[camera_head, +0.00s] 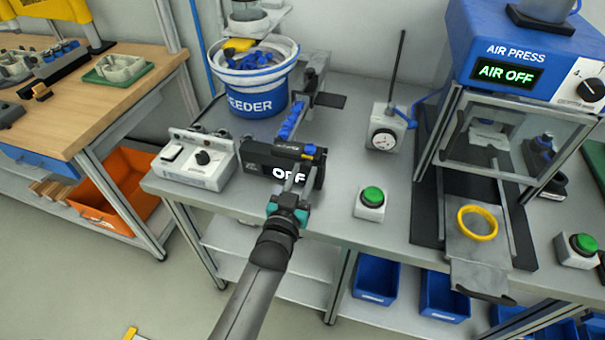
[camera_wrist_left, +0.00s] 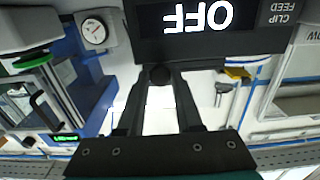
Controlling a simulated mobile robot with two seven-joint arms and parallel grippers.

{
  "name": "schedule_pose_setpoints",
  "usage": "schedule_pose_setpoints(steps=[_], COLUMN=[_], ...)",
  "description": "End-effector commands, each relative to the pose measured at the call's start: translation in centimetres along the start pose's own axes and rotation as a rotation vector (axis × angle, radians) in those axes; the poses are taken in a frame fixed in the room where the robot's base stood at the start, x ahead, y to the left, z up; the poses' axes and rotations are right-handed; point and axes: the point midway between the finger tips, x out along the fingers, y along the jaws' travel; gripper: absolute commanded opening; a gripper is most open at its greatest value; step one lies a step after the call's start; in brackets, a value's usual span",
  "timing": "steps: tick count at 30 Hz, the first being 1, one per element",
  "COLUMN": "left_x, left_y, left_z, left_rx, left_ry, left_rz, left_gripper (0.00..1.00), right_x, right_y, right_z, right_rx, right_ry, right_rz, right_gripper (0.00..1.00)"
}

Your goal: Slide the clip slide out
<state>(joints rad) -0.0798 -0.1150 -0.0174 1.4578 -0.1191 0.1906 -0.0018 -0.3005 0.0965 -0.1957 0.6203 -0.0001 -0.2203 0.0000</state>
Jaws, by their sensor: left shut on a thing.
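The clip feed unit (camera_head: 262,162) is a black box with a lit OFF display, on the bench in front of the feeder bucket. A row of blue clips (camera_head: 293,120) lies on the track behind it. In the left wrist view the unit (camera_wrist_left: 255,38) fills the top, its lettering upside down. The slide's inner part is hidden. My right gripper is out of view.
The blue feeder bucket (camera_head: 254,85) stands behind the unit, a white control box (camera_head: 196,160) to its left. A dial gauge (camera_head: 387,130) and green button (camera_head: 371,198) stand right. The air press (camera_head: 512,60) reads AIR OFF; a yellow ring (camera_head: 477,223) lies before it.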

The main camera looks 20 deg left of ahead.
Motion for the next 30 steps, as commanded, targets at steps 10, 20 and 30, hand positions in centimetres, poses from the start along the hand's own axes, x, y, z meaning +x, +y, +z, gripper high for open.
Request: schedule_pose_setpoints(steps=[10,20,30], left_x=[-0.1,-0.4,-5.3], left_y=[0.5,0.3,0.2], left_z=[0.1,0.1,0.1], left_rx=[-0.004,-0.003,-0.003], left_ry=[-0.003,-0.002,-0.005], left_rz=[0.007,0.004,0.004], left_gripper=[0.63,0.63,0.63], right_x=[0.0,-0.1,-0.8], right_y=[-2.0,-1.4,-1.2], right_z=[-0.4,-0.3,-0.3], right_rx=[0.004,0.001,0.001], right_ry=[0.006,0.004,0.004], right_rz=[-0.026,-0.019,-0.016], right_gripper=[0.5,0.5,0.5])
